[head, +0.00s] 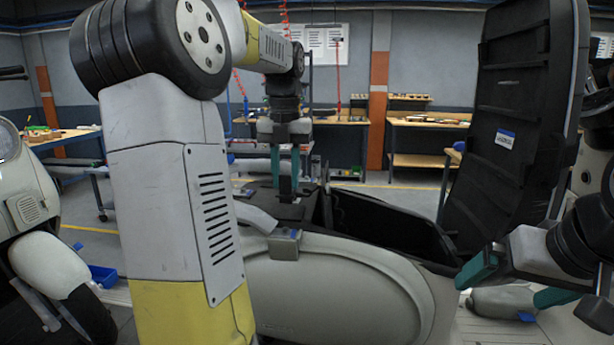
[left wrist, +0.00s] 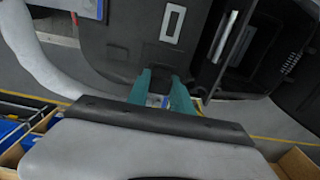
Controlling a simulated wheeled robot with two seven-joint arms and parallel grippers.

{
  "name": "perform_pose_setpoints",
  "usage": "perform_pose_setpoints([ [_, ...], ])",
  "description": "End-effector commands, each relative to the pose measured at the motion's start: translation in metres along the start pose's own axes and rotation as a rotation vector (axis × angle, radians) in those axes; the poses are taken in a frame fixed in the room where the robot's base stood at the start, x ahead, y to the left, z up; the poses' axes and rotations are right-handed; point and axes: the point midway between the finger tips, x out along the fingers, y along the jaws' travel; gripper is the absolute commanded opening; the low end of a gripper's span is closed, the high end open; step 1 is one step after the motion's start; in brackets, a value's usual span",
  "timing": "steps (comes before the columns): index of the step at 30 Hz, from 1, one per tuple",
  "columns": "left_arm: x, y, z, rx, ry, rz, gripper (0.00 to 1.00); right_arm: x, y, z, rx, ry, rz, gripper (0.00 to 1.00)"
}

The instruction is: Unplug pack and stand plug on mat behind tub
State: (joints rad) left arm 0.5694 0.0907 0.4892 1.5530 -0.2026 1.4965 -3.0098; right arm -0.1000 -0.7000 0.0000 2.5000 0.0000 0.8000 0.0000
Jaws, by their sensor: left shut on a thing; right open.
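My left gripper (head: 285,178) is above the scooter body, its teal fingers shut on a small dark upright thing, which looks like the plug (head: 285,188). Its lower end is near the dark mat-like surface (head: 262,208); I cannot tell whether it touches. The black tub (head: 400,228) is open, to the right of this gripper. The pack is not visible in the head view. In the left wrist view the fingers (left wrist: 162,95) point at a dark surface with a pale rectangular outline; the held thing is mostly hidden. My right gripper (head: 515,285) is open and empty at the lower right.
The raised black seat (head: 515,110) stands at the right of the tub. The pale scooter side panel (head: 335,290) is in front. Another scooter (head: 45,240) stands at the left. Benches (head: 425,140) are at the back. My left arm blocks much of the left foreground.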

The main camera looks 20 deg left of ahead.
Motion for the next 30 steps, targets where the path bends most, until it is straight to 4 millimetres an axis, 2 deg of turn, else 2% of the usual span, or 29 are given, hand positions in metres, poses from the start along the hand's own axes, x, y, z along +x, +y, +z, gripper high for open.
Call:
perform_pose_setpoints([
  [29, 0.022, 0.000, 0.000, 0.001, 0.000, 0.000, 0.00, 0.000, 0.000, 0.000, 0.000, 0.000, 0.000, 1.00],
  [30, 0.023, 0.000, 0.000, 0.000, 0.000, 0.000, 0.29, 0.000, 0.000, 0.000, 0.000, 0.000, 0.000, 1.00],
])
